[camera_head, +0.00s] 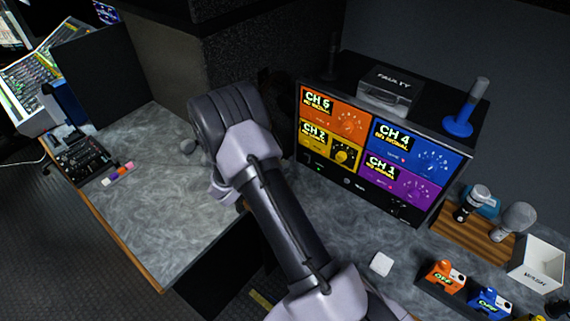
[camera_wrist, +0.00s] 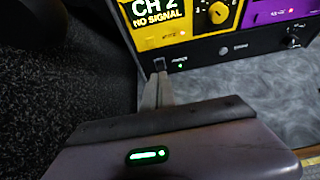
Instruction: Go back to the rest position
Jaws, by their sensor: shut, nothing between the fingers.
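My gripper (camera_wrist: 158,92) shows in the wrist view as narrow grey fingers, shut with nothing between them. The fingertips appear close to the lower left front of the receiver unit (camera_head: 378,145), by its power switch (camera_wrist: 159,65); I cannot tell whether they touch. In the head view my arm crosses the middle of the picture and hides the gripper. The receiver's panels are orange CH 5 or 6, yellow CH 2, blue CH 4 and purple CH 1. CH 4, CH 1 and CH 2 read NO SIGNAL.
A box labelled FAULTY (camera_head: 390,88) and a blue stand (camera_head: 460,122) sit on the receiver. Microphone heads stand on a wooden tray (camera_head: 470,238), beside a white bin (camera_head: 537,264). Orange and blue packs (camera_head: 444,276) are at front right. The left counter (camera_head: 150,205) is mostly clear.

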